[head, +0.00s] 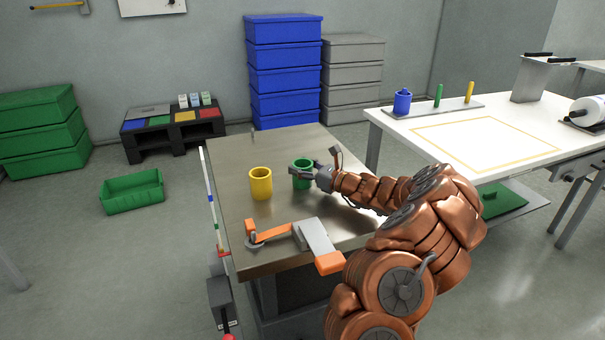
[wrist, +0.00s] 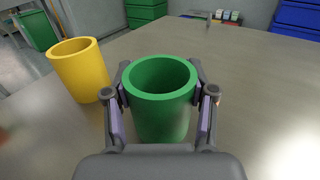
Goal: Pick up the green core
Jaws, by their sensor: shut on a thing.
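The green core (head: 303,174) is a hollow green cylinder on the metal-topped table, and it stands upright. It fills the middle of the wrist view (wrist: 161,100). My gripper (head: 308,171) has its fingers on both sides of the core and is shut on it; both fingers also show in the wrist view (wrist: 162,105). The core's lower end is partly hidden by my gripper, so I cannot tell whether it touches the tabletop.
A yellow core (head: 260,184) stands just left of the green one, apart from it. An orange and grey tool (head: 315,238) lies at the table's front. The metal table (head: 240,150) is clear behind the cores. A white table (head: 440,140) stands to the right.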

